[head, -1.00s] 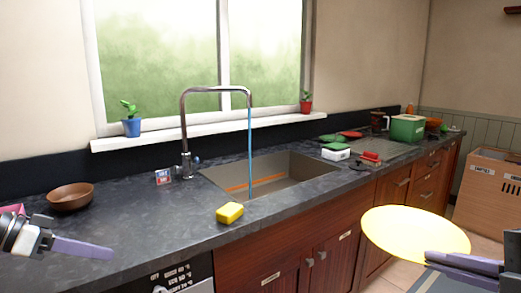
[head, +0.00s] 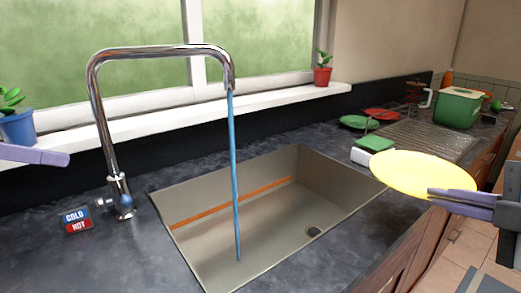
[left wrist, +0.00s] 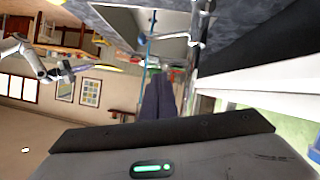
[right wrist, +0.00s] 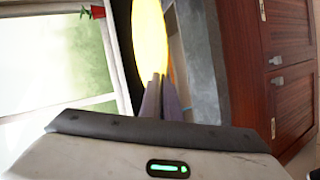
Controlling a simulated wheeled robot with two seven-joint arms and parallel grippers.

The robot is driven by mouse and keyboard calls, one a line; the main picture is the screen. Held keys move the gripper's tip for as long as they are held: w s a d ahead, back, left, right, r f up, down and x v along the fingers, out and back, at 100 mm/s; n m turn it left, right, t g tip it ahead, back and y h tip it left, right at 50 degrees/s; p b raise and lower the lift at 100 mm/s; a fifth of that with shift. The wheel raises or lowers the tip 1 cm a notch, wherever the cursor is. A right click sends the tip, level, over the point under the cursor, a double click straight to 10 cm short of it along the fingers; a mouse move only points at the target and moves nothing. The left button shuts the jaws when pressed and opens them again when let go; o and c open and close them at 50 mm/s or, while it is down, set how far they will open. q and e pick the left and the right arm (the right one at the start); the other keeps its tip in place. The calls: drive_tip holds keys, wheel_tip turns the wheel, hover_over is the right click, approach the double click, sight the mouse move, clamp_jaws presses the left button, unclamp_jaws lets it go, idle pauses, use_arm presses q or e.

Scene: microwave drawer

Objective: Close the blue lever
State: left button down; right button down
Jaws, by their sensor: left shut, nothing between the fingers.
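The chrome tap (head: 98,110) stands behind the sink, and a thin blue stream of water (head: 235,180) runs from its spout into the basin. A small blue-grey lever (head: 125,203) sits at the side of the tap's base. My left gripper (head: 68,159) is shut and empty, left of the tap, higher in the picture than the lever and apart from it. Its closed fingers (left wrist: 158,98) also show in the left wrist view. My right gripper (head: 430,193) is shut on the edge of a round yellow plate (head: 400,172); the plate also shows in the right wrist view (right wrist: 149,40).
A COLD/HOT sign (head: 77,220) stands beside the tap's base. The sink (head: 225,225) is empty of dishes. A blue potted plant (head: 17,127) and a red one (head: 322,76) stand on the sill. Dishes and a green box (head: 458,107) are at the right. The counter around the sign is clear.

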use_arm(q)
drive_tip(key=w+d+f+p, duration=0.1)
drive_tip(key=w+d+f, duration=0.1)
drive_tip(key=d+f, duration=0.5)
drive_tip(key=shift+w+d+f, duration=0.3)
drive_tip(key=shift+w+d, duration=0.1)
drive_tip(key=shift+d, duration=0.1)
